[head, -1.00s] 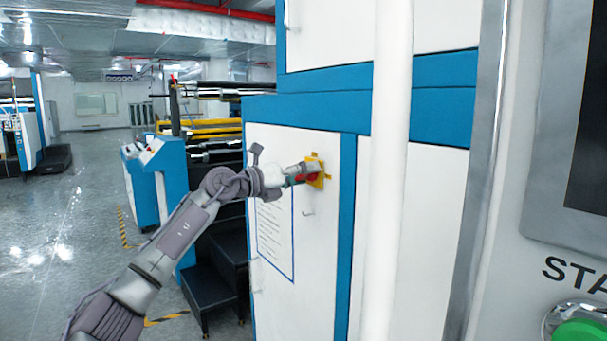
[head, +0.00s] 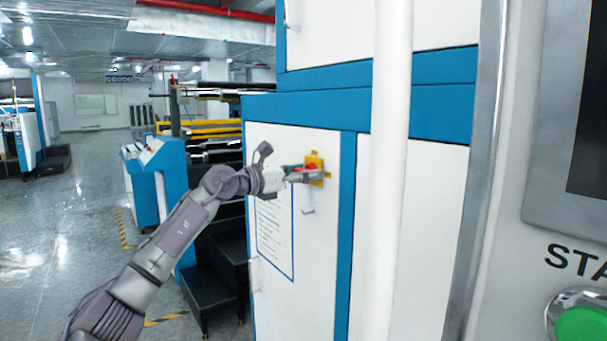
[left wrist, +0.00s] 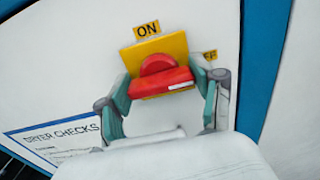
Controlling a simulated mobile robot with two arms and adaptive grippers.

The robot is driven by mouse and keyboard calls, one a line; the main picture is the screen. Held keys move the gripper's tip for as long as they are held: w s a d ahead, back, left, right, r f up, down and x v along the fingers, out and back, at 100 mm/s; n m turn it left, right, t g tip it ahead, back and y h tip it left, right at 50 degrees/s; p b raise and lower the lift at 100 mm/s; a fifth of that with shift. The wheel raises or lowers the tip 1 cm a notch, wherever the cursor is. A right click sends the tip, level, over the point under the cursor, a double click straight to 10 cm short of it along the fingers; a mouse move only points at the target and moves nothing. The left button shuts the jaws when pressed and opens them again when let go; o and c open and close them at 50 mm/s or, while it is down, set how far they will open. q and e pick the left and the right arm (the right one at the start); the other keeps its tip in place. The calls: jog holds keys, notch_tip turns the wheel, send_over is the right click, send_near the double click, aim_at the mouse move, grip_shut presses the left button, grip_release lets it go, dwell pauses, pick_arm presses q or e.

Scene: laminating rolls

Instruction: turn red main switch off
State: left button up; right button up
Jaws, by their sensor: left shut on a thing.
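The red main switch (left wrist: 160,82) sits on a yellow plate (left wrist: 174,48) on the white cabinet door. It also shows in the head view (head: 311,167). A yellow ON label (left wrist: 147,29) is above the plate. A second label (left wrist: 210,55), partly hidden with "F" legible, is on the right. The red handle lies nearly level in the wrist view, its white mark at the right end, on the second label's side. My left gripper (left wrist: 166,92) is shut on the handle, one finger at each end; it shows in the head view (head: 300,176). My right gripper is not in view.
A white vertical post (head: 388,170) stands to the right of the switch. A control panel with a green button (head: 582,328) is at the near right. A sheet headed DRYER CHECKS (left wrist: 70,142) is on the door. Black steps (head: 210,290) stand left of the cabinet.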

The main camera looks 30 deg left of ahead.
pick_arm(q)
jog(key=shift+f, duration=0.15)
jog(key=o, duration=1.2)
jog(key=shift+c, duration=0.2)
jog(key=v, duration=1.2)
